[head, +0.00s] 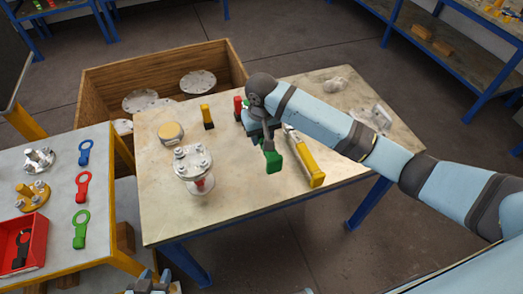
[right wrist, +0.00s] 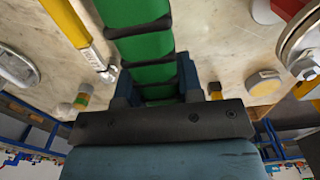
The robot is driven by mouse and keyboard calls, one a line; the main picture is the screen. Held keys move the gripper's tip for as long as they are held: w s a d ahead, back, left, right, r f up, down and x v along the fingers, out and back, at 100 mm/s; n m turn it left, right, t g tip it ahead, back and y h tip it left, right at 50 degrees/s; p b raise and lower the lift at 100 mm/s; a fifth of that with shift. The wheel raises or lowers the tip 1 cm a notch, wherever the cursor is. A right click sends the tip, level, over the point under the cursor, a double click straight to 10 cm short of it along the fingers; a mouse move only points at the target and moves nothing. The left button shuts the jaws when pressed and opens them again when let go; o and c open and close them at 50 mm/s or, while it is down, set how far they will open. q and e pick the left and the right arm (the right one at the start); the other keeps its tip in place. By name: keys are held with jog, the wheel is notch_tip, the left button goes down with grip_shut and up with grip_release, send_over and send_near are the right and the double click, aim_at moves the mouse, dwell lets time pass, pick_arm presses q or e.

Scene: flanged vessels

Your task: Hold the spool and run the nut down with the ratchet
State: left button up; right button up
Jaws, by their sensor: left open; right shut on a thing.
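The spool (head: 198,183), a clear-bodied vessel with a bolted metal flange (head: 192,160) on top, stands upright on the table's left part. Part of a flange also shows at the right edge of the right wrist view (right wrist: 298,38). My right gripper (head: 262,132) is shut on a green-handled tool (head: 272,160), right of the spool; its black-banded handle lies between the jaws in the right wrist view (right wrist: 148,50). The tool's head is hidden, so I cannot confirm it is the ratchet. My left gripper (head: 149,276) is open and empty at the bottom edge, apart from the spool. I cannot make out the nut.
A yellow-handled tool (head: 306,162) lies right of the green one. A round tin (head: 171,132), a yellow-black piece (head: 207,117) and a red-handled item (head: 238,106) are behind. A side table (head: 115,212) with wrenches stands left; a wooden crate (head: 85,95) is behind. The table's front is clear.

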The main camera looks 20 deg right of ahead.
notch_tip(320, 180, up, 7)
jog(key=shift+r, duration=0.1)
pick_arm(q)
jog(key=shift+r, duration=0.1)
dwell(0.3)
